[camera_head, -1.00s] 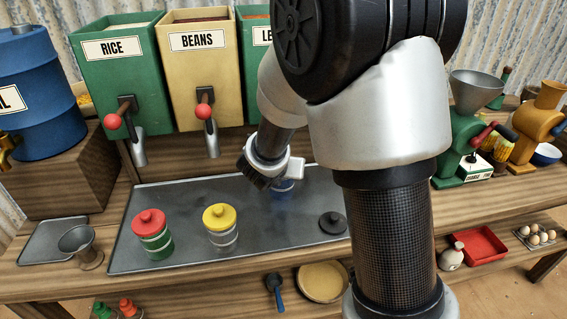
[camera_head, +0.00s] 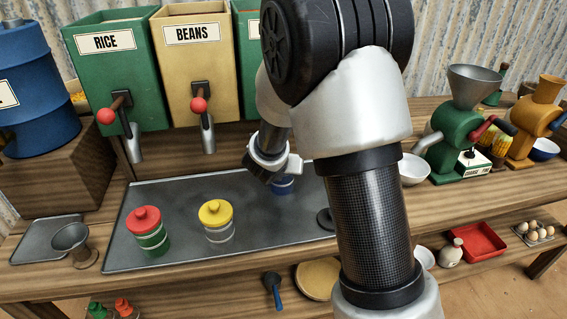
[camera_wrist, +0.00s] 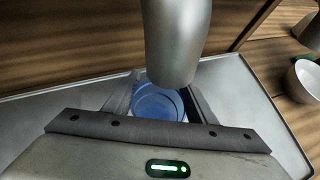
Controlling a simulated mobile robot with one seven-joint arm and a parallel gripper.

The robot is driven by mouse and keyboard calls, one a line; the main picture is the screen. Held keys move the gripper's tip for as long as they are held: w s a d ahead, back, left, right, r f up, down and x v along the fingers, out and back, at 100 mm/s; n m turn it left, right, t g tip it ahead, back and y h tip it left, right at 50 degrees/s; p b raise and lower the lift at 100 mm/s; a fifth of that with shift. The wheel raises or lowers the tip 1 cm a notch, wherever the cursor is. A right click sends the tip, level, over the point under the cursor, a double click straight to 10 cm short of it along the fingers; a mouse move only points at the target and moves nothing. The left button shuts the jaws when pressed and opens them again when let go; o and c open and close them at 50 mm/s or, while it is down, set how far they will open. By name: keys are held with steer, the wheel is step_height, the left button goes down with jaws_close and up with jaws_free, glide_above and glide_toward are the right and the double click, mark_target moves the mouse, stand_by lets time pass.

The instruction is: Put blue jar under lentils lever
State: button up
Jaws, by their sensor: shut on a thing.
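The blue jar (camera_head: 284,187) stands at the back of the grey tray, partly hidden by my gripper (camera_head: 271,170). In the wrist view the blue jar (camera_wrist: 157,104) sits between the two fingers of my gripper (camera_wrist: 160,106), which is shut on it. A grey metal spout (camera_wrist: 178,45) hangs in front of the camera and overlaps the jar's far edge. Of the green dispenser (camera_head: 246,50) right of the beans bin, only a strip shows; my arm hides its lever and most of its label.
On the tray (camera_head: 180,250) stand a red-lidded green jar (camera_head: 150,232) and a yellow-lidded jar (camera_head: 217,222). A dark lid (camera_head: 325,218) is partly behind my arm. Rice (camera_head: 115,75) and beans (camera_head: 186,65) bins stand left. A white bowl (camera_head: 413,169) and green grinder (camera_head: 455,125) stand right.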

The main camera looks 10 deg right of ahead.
steer(key=o, duration=1.3)
steer(key=shift+c, duration=0.2)
steer(key=shift+r+p, duration=0.25)
steer(key=shift+p, duration=0.1)
steer(key=p+v, duration=0.2)
steer(key=v, duration=1)
steer(key=shift+p, duration=0.4)
steer(key=shift+f, duration=0.1)
